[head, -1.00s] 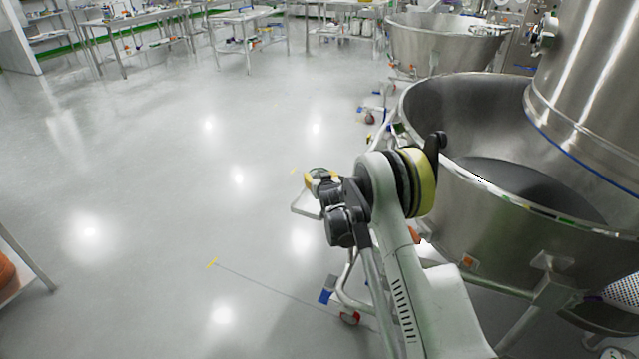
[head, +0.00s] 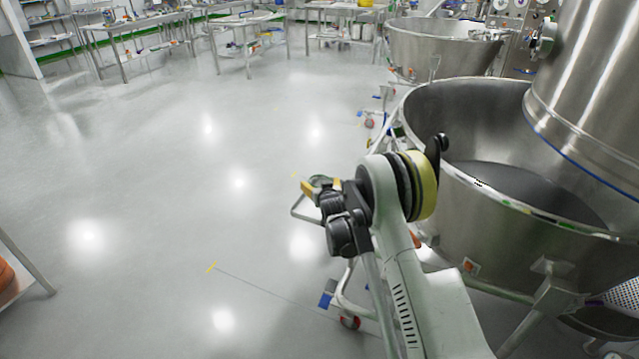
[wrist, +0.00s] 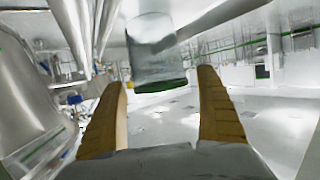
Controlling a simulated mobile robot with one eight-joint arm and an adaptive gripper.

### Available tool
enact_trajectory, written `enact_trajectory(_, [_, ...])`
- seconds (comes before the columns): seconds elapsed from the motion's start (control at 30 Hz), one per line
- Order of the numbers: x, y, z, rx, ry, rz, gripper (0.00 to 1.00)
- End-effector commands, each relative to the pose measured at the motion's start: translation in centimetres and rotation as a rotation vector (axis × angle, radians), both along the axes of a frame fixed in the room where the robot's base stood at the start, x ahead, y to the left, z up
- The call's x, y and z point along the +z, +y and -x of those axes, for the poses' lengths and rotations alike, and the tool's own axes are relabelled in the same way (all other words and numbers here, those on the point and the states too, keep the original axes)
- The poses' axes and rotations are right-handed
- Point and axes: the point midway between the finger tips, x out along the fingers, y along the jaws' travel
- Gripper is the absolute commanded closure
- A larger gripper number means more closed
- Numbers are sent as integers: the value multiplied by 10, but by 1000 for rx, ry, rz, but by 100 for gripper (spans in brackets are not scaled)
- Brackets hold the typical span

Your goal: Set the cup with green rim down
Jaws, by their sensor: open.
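The cup with green rim (wrist: 153,48) shows in the wrist view, just beyond and between my fingertips. It looks clear or greyish, and its green rim is at the lower end in that picture. There is a gap between the cup and each finger, so it is not clasped. No surface under it can be made out. My gripper (wrist: 162,78) is open, with its two tan fingers spread. In the head view my gripper (head: 320,186) is held out over the floor, left of the large steel bowl; the cup cannot be made out clearly there.
The large steel bowl (head: 455,225) on a wheeled frame stands close at the right, beside my arm. Another steel bowl (head: 440,52) is behind it. A steel table (head: 130,30) with items stands far left. The floor (head: 160,200) at the left is clear.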

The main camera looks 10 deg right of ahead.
Motion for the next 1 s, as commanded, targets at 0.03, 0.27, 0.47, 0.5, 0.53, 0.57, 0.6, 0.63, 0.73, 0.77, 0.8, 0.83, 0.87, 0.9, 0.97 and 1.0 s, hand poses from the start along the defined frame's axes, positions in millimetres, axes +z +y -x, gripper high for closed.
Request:
enact_trajectory(0.03, [8, 1, 10, 0, 0, 0, 15])
enact_trajectory(0.27, [27, 2, 60, 0, 0, 1, 15])
enact_trajectory(0.47, [35, 3, 90, 0, 0, 0, 15])
enact_trajectory(0.5, [36, 3, 93, 0, 0, 0, 15])
enact_trajectory(0.53, [37, 3, 95, 0, 1, 0, 15])
enact_trajectory(0.57, [39, 3, 96, 0, 2, 0, 15])
enact_trajectory(0.6, [44, 3, 98, -1, 6, 0, 15])
enact_trajectory(0.63, [50, 3, 100, -1, 11, 0, 15])
enact_trajectory(0.73, [79, 1, 107, -3, 43, 1, 15])
enact_trajectory(0.77, [91, 1, 111, -4, 56, 1, 15])
enact_trajectory(0.8, [108, 0, 118, -6, 78, 1, 15])
enact_trajectory(0.83, [121, 0, 124, -6, 94, 1, 15])
enact_trajectory(0.87, [134, -1, 132, -7, 112, 1, 15])
enact_trajectory(0.9, [151, -2, 143, -7, 136, 2, 15])
enact_trajectory(0.97, [175, -3, 163, -8, 171, 2, 15])
enact_trajectory(1.0, [189, -3, 177, -8, 194, 2, 15])
